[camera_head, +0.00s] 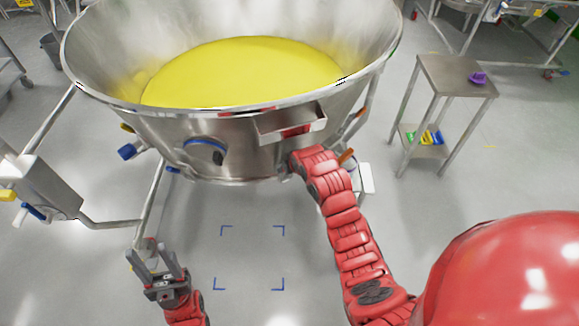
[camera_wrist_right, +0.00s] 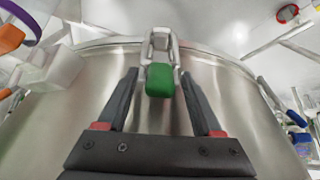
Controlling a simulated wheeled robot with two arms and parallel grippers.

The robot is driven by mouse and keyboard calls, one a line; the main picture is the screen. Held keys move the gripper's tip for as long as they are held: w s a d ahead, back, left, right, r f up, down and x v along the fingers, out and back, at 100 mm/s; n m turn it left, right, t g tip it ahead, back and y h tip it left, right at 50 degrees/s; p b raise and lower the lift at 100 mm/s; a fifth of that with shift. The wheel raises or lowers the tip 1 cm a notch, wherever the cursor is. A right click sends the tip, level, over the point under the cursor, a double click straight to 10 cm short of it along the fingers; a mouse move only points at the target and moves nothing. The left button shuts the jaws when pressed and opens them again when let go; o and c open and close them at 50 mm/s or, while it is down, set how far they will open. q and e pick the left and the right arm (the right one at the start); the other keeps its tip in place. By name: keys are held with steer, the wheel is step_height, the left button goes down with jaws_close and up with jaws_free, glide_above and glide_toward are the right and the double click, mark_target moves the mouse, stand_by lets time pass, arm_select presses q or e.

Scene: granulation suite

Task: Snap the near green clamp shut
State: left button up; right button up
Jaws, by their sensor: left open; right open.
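A clamp with a green handle (camera_wrist_right: 160,80) and a metal loop shows in the right wrist view, on the wall of a steel vessel. I cannot tell from this angle whether it is latched. My right gripper (camera_wrist_right: 158,74) is open, one finger on each side of the green handle, with gaps between. In the head view the red right arm reaches to the underside of the vessel (camera_head: 235,170); its gripper and the green clamp are hidden there. My left gripper (camera_head: 149,257) is open and empty, low over the floor at the lower left.
The vessel holds yellow material (camera_head: 245,72) and has blue-handled fittings (camera_head: 127,152) on its outside. A small steel table (camera_head: 455,75) with a purple item (camera_head: 478,78) stands at right. A steel frame (camera_head: 45,185) stands at left. The floor below, with blue corner marks, is clear.

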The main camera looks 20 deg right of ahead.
steer(key=p+v, duration=0.2)
steer(key=v, duration=1.5)
